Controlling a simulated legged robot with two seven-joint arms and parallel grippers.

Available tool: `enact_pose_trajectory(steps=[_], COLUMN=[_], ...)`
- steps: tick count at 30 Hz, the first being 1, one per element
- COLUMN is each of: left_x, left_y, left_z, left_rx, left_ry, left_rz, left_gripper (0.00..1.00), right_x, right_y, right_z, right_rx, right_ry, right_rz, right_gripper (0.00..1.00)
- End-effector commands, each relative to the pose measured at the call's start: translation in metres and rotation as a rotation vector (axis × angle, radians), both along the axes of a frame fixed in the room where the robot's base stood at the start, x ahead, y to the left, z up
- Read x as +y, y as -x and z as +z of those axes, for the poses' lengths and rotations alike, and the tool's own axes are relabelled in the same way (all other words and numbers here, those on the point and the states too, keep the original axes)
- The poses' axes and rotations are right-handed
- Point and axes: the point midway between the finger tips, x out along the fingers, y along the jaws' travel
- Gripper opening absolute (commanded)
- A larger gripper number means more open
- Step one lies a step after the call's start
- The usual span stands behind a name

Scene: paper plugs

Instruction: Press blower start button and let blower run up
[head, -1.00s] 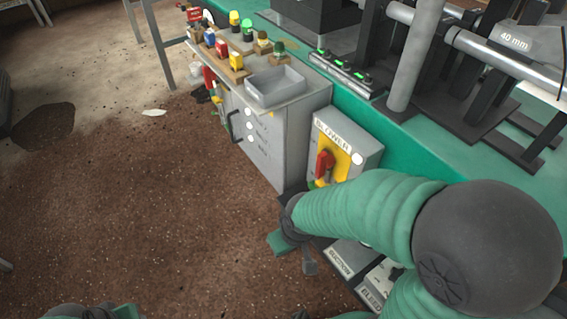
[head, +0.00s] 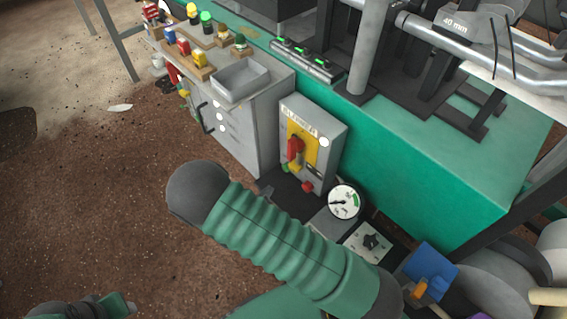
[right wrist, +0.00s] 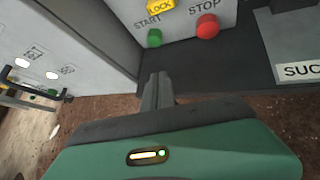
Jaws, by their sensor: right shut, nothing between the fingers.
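The grey blower box (head: 336,132) has a yellow plate with a red switch handle (head: 294,149). In the right wrist view its green START button (right wrist: 155,38) sits left of the red STOP button (right wrist: 207,27), below a yellow LOCK part (right wrist: 160,5). My right gripper (right wrist: 158,82) is shut and empty. Its fingertips show below the START button in that view, apart from it. In the head view my right arm covers most of that gripper. A green and dark part of my left arm shows at the bottom left; its fingers cannot be made out.
A grey cabinet (head: 240,139) with an open tray (head: 241,80) on top stands left of the box. A round gauge (head: 344,202) and a rotary switch panel (head: 368,243) lie to its right. The green machine side (head: 425,185) rises behind.

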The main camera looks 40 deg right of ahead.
Motion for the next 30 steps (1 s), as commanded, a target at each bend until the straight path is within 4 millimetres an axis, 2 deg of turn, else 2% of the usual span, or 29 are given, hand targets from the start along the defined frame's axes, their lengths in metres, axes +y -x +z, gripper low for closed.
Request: enact_pose_trajectory(steps=[1, 3, 5, 16, 20, 30], left_x=[0.0, 0.0, 0.0, 0.0, 0.0, 0.0], left_y=[0.0, 0.0, 0.0, 0.0, 0.0, 0.0], left_z=[0.007, 0.008, 0.008, 0.006, 0.004, -0.006], left_rx=[0.0, 0.001, 0.001, 0.001, 0.0, 0.0], left_ry=[0.0, 0.0, 0.0, 0.0, 0.0, 0.0], left_rz=[0.0, 0.0, 0.0, 0.0, 0.0, 0.0], left_gripper=[0.36, 0.36, 0.36, 0.36, 0.36, 0.36], right_x=[0.009, 0.019, 0.025, 0.025, 0.015, -0.035], right_y=[-0.012, -0.025, -0.03, -0.032, -0.033, -0.036], right_z=[-0.004, -0.011, -0.015, -0.018, -0.018, -0.019], right_rx=[0.012, 0.018, 0.02, 0.021, 0.023, 0.023], right_ry=[0.043, 0.077, 0.089, 0.092, 0.094, 0.092], right_rz=[0.101, 0.201, 0.244, 0.26, 0.259, 0.256], right_gripper=[0.0, 0.0, 0.0, 0.0, 0.0, 0.0])
